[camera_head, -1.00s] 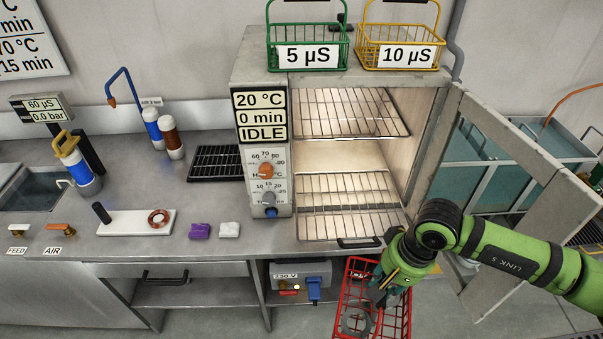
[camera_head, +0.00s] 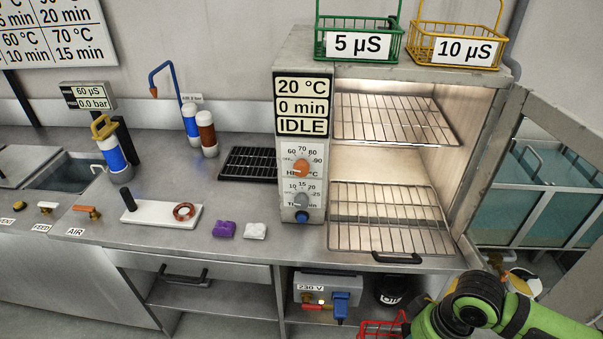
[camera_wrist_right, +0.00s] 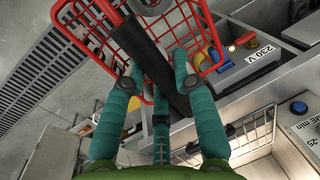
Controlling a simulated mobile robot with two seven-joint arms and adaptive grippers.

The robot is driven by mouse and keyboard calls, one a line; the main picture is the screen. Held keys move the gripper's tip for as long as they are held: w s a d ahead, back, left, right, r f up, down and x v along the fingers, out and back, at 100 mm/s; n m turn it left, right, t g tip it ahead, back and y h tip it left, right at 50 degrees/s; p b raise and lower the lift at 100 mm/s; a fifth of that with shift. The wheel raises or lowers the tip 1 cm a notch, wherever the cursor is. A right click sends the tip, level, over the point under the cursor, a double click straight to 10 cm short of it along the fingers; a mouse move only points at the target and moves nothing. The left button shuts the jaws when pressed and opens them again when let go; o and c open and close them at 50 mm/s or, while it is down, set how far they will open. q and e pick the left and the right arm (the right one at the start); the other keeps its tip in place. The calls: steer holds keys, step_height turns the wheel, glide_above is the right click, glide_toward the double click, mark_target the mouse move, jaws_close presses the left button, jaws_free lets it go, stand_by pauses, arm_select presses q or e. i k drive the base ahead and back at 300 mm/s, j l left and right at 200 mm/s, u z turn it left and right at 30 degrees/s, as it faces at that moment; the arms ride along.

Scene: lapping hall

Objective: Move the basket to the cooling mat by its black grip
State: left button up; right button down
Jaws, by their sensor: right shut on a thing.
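The red wire basket (camera_head: 385,328) shows only as a corner at the bottom edge of the head view. It fills the top of the right wrist view (camera_wrist_right: 90,40), with grey metal parts inside. Its black grip (camera_wrist_right: 140,55) runs diagonally between the teal fingers of my right gripper (camera_wrist_right: 163,75), which is shut on it. In the head view my right arm enters at bottom right and its fingers are out of frame. The black ribbed cooling mat (camera_head: 248,164) lies bare on the bench, left of the oven. My left gripper is not in view.
The oven (camera_head: 300,225) stands open with empty wire racks (camera_head: 390,215); its door (camera_head: 500,170) swings out right. Green (camera_head: 358,20) and yellow (camera_head: 455,30) baskets stand on top. Purple (camera_head: 224,229) and white (camera_head: 255,231) cloths and a white board (camera_head: 160,215) lie before the mat.

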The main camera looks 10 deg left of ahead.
mark_target(251, 168)
steer(key=j+u, duration=0.1)
steer(key=j, duration=0.35)
steer(key=i+j, duration=0.1)
steer(key=j, duration=0.3)
steer(key=j+u, duration=0.15)
steer(key=j, duration=0.3)
steer(key=i+j, duration=0.1)
steer(key=j, duration=0.35)
steer(key=i+j+u, duration=0.15)
steer(key=j, duration=0.7)
steer(key=i+j+u, duration=0.15)
steer(key=j, duration=0.25)
steer(key=i+j, duration=0.1)
steer(key=j, duration=0.3)
steer(key=j+u, duration=0.05)
